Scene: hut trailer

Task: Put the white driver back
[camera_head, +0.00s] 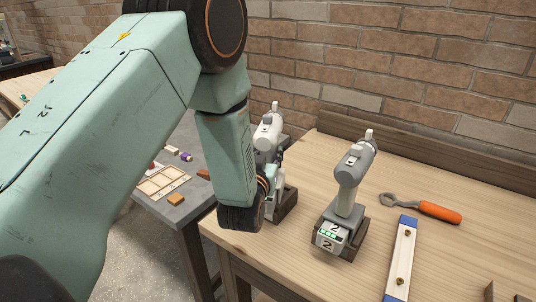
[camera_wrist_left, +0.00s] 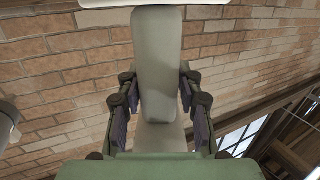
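The white driver (camera_head: 268,132) stands upright on the wooden bench, partly hidden behind my left arm. Its lower end is at a dark wooden holder (camera_head: 287,206); whether it is fully seated is hidden. My left gripper (camera_head: 272,160) is at the driver's handle, mostly covered by my wrist. In the left wrist view the fingers (camera_wrist_left: 158,88) lie on both sides of the pale handle (camera_wrist_left: 157,50) and seem to touch its edges. My right gripper is not in view.
A grey driver (camera_head: 350,180) marked 2 stands in its own holder (camera_head: 355,240) to the right. An orange-handled wrench (camera_head: 432,210) and a white-and-blue level (camera_head: 402,258) lie further right. A brick wall (camera_head: 400,60) is behind. A grey table (camera_head: 190,212) holds a divided tray (camera_head: 162,182).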

